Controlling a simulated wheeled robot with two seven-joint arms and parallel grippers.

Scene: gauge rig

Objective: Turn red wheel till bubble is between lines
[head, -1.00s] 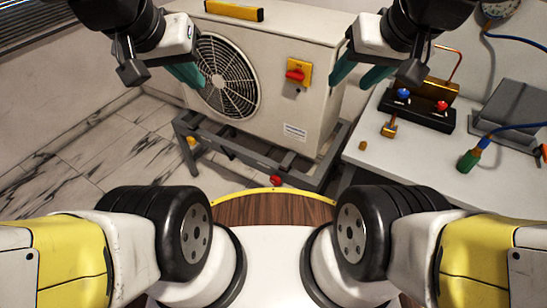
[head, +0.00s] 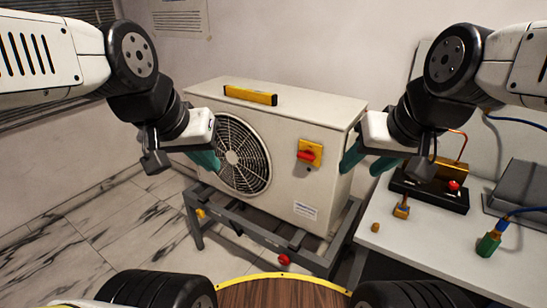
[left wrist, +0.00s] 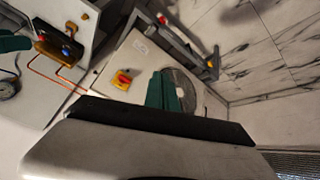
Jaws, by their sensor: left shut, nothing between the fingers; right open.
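The red wheel (head: 284,260) sits low on the front of the grey stand (head: 262,236) under the white outdoor unit (head: 322,190). It also shows in the left wrist view (left wrist: 162,19). A yellow spirit level (head: 250,96) lies on top of the unit; its bubble and lines are too small to make out. My left gripper (head: 208,160) is shut and empty, in front of the unit by the fan, well above the wheel. Its teal fingers show in the left wrist view (left wrist: 170,92). My right gripper (head: 366,163) is open and empty near the unit's right edge.
A yellow wheel (head: 200,212) is at the stand's left. A red-yellow switch (head: 310,152) is on the unit's front. The right-hand table (head: 410,240) holds a manifold with a red knob (head: 454,186), a brass fitting (head: 402,208) and a green-handled hose end (head: 489,243).

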